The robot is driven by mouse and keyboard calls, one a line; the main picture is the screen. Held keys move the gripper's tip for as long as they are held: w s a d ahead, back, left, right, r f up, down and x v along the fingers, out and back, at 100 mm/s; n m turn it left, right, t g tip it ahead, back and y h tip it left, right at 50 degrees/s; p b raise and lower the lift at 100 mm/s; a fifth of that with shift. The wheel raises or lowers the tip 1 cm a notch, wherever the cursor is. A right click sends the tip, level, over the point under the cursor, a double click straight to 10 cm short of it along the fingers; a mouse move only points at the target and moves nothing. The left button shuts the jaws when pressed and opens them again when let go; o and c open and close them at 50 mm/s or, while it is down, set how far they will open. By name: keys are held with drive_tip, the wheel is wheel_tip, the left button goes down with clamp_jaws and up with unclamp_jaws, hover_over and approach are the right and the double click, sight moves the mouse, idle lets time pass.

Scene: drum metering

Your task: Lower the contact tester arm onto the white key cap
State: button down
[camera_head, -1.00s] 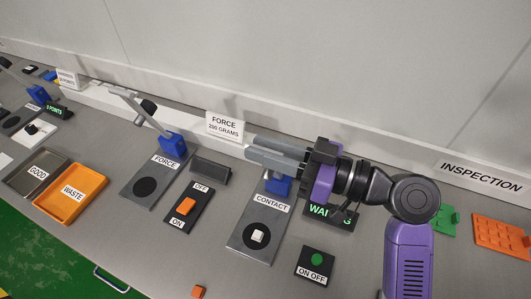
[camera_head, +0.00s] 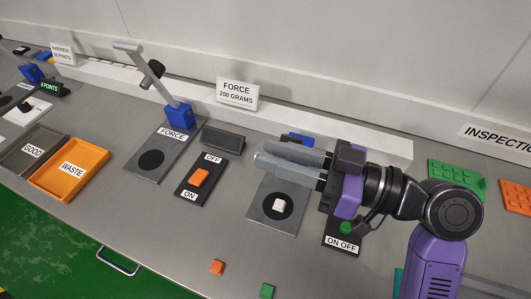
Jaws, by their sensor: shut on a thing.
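The white key cap (camera_head: 279,204) sits on the black disc of the grey contact tester plate (camera_head: 258,219). A bit of the tester's blue post (camera_head: 297,138) shows just behind my fingers. My gripper (camera_head: 268,155) reaches in from the right with its two long grey fingers pointing left, above the back of the plate and behind the key cap. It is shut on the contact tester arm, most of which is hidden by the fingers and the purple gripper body. I cannot see the arm's tip, nor whether it touches the cap.
An ON OFF box with a green button (camera_head: 347,228) is partly under my gripper. The OFF/ON switch (camera_head: 199,178) and the force tester (camera_head: 178,115) stand to the left, beyond them the orange WASTE tray (camera_head: 73,188). An orange cap (camera_head: 217,267) and a green cap (camera_head: 267,291) lie in front.

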drive_tip(key=shift+w+d+f, duration=0.1)
drive_tip(key=shift+w+f, duration=0.05)
drive_tip(key=shift+f, duration=0.1)
drive_tip(key=c, duration=1.4)
unclamp_jaws()
drive_tip(key=shift+r, duration=0.2)
wheel_tip(320, 180, up, 20)
drive_tip(key=p, duration=1.3)
drive_tip(key=shift+f, duration=0.1)
